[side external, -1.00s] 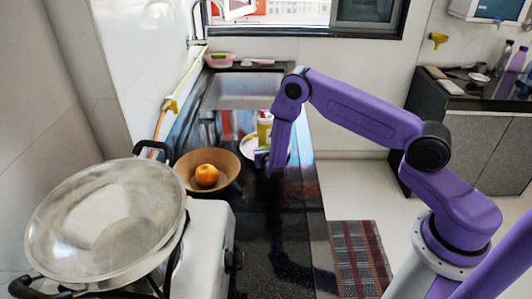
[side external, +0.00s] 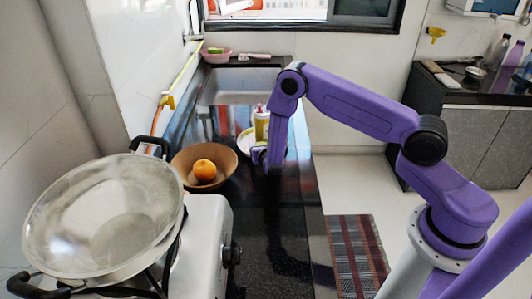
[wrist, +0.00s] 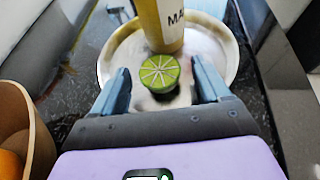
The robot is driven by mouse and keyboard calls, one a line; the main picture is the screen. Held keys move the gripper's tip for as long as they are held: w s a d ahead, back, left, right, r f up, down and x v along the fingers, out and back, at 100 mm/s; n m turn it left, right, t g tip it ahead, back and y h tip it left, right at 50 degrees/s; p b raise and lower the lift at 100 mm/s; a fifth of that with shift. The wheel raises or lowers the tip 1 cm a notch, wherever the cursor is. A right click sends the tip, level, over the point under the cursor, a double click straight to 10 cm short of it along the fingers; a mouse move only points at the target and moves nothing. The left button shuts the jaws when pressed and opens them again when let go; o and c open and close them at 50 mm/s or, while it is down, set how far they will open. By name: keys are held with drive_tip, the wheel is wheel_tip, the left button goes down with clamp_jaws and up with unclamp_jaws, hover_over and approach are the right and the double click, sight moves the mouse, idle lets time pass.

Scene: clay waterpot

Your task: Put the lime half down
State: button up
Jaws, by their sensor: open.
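The lime half (wrist: 160,73) shows its pale green cut face upward in the wrist view. It sits at the near side of a round pale plate (wrist: 118,58), in front of a yellow bottle (wrist: 158,22). My gripper (wrist: 161,82) is open, with one blue-grey finger on each side of the lime half and a visible gap to both. In the side view my gripper (side external: 264,157) is low over the dark counter beside the plate (side external: 244,143) and the bottle (side external: 261,124). The lime half cannot be made out there.
A brown bowl (side external: 183,165) with an orange (side external: 204,169) stands left of my gripper. A large metal pan (side external: 98,215) sits on the stove at the front left. The sink (side external: 240,88) lies behind. The counter in front of my gripper is clear.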

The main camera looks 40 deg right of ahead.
drive_tip(key=v, duration=1.1)
drive_tip(key=shift+s+a, duration=0.15)
drive_tip(key=shift+a, duration=0.05)
drive_tip(key=s+d+r+m+g+h, duration=0.15)
drive_tip(key=s+r+m+g, duration=0.25)
drive_tip(key=s+r+m, duration=0.65)
drive_tip(key=s+a+r+m+g+y, duration=0.2)
drive_tip(key=s+y, duration=0.1)
drive_tip(key=s, duration=0.5)
drive_tip(key=s+a+r+m+g+y, duration=0.1)
drive_tip(key=s+a+r+g+y, duration=0.1)
drive_tip(key=s, duration=0.5)
drive_tip(key=s+a+r+m+g+y, duration=0.2)
drive_tip(key=s+r+y, duration=0.2)
drive_tip(key=s, duration=0.4)
drive_tip(key=shift+s+r+m+g+y, duration=0.2)
drive_tip(key=shift+s+m+g+y, duration=0.1)
drive_tip(key=shift+m+y, duration=0.05)
drive_tip(key=shift+a, duration=0.15)
